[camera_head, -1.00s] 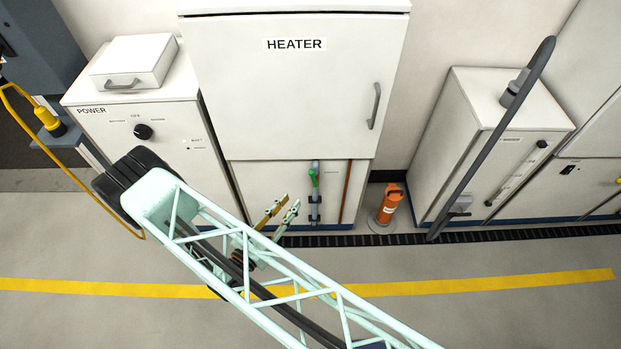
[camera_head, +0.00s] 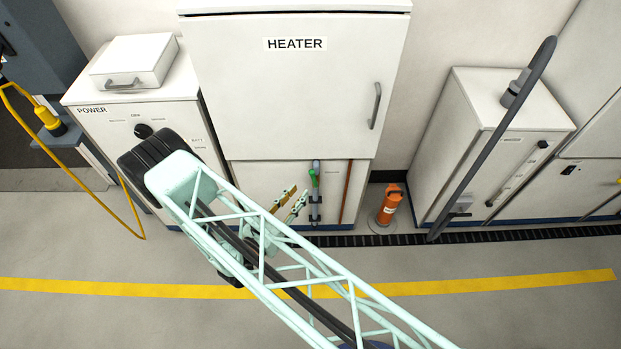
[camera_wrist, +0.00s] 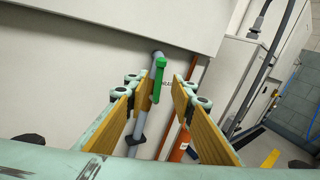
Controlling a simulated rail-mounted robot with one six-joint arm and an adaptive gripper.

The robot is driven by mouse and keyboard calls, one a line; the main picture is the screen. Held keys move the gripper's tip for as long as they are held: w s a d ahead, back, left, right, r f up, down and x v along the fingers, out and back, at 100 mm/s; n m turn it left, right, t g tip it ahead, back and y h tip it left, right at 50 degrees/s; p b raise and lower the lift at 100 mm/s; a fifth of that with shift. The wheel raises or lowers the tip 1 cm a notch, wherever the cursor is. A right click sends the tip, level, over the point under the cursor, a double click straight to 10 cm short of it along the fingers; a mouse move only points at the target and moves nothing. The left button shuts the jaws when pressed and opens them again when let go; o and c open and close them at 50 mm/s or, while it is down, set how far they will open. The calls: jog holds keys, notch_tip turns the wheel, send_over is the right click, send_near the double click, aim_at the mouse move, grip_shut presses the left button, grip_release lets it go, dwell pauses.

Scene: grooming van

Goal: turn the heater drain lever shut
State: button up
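The heater (camera_head: 290,85) is a white cabinet with a labelled upper door. Below that door, a grey vertical drain pipe (camera_head: 316,205) carries a green lever (camera_head: 313,176). In the wrist view the green lever (camera_wrist: 157,80) lies along the grey pipe (camera_wrist: 139,125), between my fingers in the picture and beyond their tips. My gripper (camera_head: 295,199) is just left of the pipe in the head view. It also shows in the wrist view (camera_wrist: 163,88), open and empty, with tan pads spread apart. It does not appear to touch the lever.
An orange-brown pipe (camera_head: 346,192) runs down just right of the drain pipe. An orange cylinder (camera_head: 390,204) stands on the floor to the right. The power cabinet (camera_head: 150,110) is at left. A dark floor grate (camera_head: 450,237) runs along the cabinets; the floor in front is clear.

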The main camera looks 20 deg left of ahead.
aim_at(314, 178)
jog(key=x, duration=0.9)
dwell(0.3)
jog(key=shift+c, duration=0.7)
grip_shut()
